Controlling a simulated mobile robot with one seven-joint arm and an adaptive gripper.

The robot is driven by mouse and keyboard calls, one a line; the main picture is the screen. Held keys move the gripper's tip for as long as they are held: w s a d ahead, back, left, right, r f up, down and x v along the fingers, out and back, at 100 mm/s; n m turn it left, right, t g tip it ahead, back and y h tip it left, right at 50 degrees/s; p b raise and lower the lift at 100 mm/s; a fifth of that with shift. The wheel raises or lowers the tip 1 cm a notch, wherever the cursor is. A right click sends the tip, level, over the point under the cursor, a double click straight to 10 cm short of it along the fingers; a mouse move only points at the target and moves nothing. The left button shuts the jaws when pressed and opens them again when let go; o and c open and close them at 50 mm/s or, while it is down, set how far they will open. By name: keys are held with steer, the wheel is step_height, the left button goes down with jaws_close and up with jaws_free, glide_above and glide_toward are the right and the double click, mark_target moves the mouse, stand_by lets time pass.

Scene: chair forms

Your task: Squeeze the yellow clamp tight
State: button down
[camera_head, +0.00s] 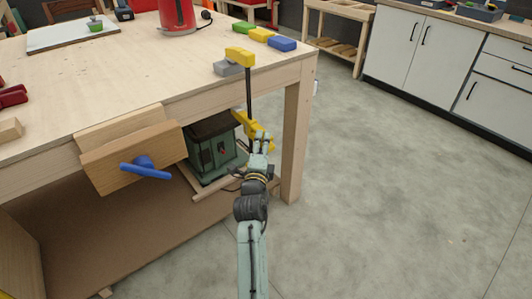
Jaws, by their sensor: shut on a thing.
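The yellow clamp (240,57) sits at the right front part of the wooden workbench (130,75). Its yellow upper jaw is above the bench top, by a grey block (228,68). Its dark bar runs down in front of the bench edge to a yellow lower part and handle (258,128) below the top. My gripper (260,138) is at this lower yellow part, shut on the clamp handle. The fingers hide some of the handle, and I cannot see the exact contact.
A wooden vise with a blue handle (146,168) juts from the bench front at left. A green machine (215,147) stands under the bench. The right bench leg (296,135) is close to my gripper. Green, yellow and blue blocks (262,35) lie on top. Floor (400,190) at right is clear.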

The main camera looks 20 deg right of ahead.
steer(key=shift+w+r, duration=0.2)
